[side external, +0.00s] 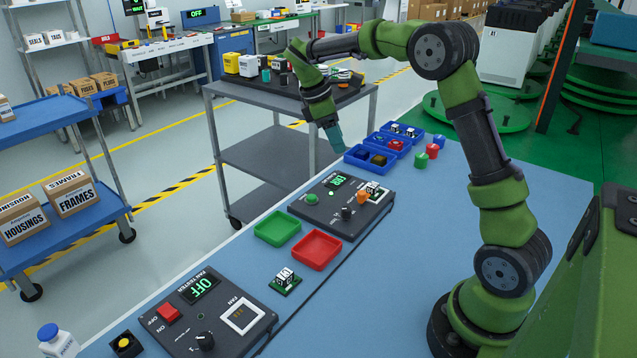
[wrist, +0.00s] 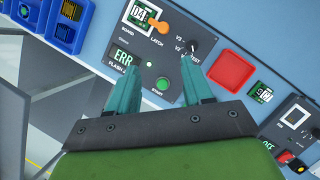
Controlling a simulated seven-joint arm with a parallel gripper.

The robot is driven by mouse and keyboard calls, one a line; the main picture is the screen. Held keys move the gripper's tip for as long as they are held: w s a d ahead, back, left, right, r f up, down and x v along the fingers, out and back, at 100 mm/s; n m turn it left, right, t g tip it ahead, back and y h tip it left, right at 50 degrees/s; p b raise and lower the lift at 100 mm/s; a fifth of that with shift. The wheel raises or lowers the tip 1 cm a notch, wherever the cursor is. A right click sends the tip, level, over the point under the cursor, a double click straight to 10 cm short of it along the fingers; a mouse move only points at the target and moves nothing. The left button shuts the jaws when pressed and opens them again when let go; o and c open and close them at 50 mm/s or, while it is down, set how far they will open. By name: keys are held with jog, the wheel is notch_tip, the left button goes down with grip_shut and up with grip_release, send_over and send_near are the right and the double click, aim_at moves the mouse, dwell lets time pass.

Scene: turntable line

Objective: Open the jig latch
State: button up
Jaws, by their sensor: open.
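The jig is a dark box (side external: 320,219) on the blue bench; it also shows in the wrist view (wrist: 150,55). Its orange latch (side external: 361,197) stands by a board (side external: 373,188) at the jig's right end. In the wrist view the latch (wrist: 158,24) lies against the lower right of the board (wrist: 138,13), above the word LATCH. My gripper (side external: 336,140) hangs above the jig's far side, apart from the latch. In the wrist view my gripper (wrist: 160,68) is open and empty, its fingers either side of the green START button.
The jig's display (wrist: 124,57) reads ERR, with a knob (wrist: 191,47) to its right. A red tray (side external: 316,250) and a green tray (side external: 277,228) lie beside the jig. Blue bins (side external: 371,155) stand behind it. A fan tester (side external: 210,312) is nearer the camera.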

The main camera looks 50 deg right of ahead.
jog(key=n, duration=0.1)
send_near(361, 192)
jog(key=x, duration=0.8)
jog(key=shift+s+f, duration=0.2)
jog(key=shift+f, duration=0.15)
grip_shut()
